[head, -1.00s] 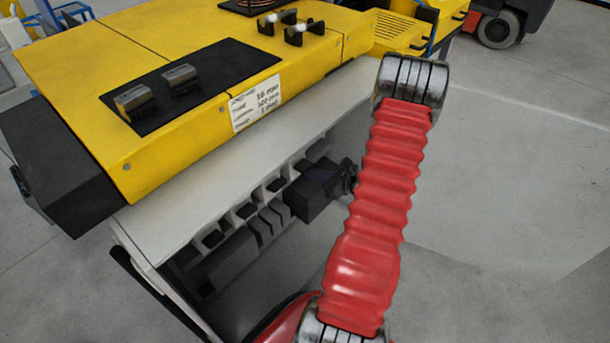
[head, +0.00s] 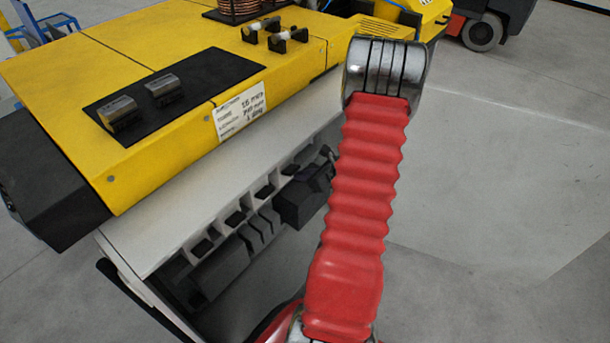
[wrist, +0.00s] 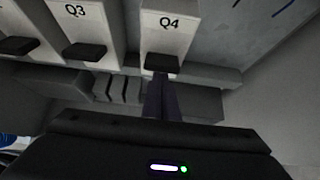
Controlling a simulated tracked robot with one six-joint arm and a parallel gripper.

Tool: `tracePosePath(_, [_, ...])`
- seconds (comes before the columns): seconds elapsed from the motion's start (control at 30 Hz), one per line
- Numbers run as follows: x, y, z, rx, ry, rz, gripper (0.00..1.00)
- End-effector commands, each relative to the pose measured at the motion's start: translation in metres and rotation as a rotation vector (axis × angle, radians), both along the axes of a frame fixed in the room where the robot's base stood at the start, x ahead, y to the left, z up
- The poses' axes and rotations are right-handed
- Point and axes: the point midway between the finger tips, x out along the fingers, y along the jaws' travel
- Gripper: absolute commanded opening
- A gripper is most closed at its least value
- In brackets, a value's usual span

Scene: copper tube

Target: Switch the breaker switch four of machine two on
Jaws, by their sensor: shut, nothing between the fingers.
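Breaker switch Q4 (wrist: 162,63) is a black lever on a white housing, below its printed label, in the wrist view. It sits at about the same height under its label as switch Q3 (wrist: 84,52) does. My gripper (wrist: 161,80) is shut and empty. Its fingertips are just below the Q4 lever, and I cannot tell whether they touch it. In the head view my gripper (head: 303,200) is a dark block at the breaker row (head: 235,217), partly hidden by my red arm. I cannot make out Q4 there.
The yellow machine top (head: 160,60) overhangs the breaker row and carries two dark cylinders on a black plate (head: 195,85). A white label (head: 240,110) is on its front. Dark blocks (wrist: 200,100) lie below the breakers. Open floor (head: 500,180) is to the right.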

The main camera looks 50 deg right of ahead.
Motion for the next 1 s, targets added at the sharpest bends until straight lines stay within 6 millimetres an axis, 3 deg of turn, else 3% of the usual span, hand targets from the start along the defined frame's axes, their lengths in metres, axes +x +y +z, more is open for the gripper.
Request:
tracePosePath(0.57, [0.001, -0.001, 0.009, -0.002, -0.007, 0.000, 0.00])
tracePosePath(1.0, [-0.009, 0.001, -0.023, 0.003, 0.002, 0.000, 0.00])
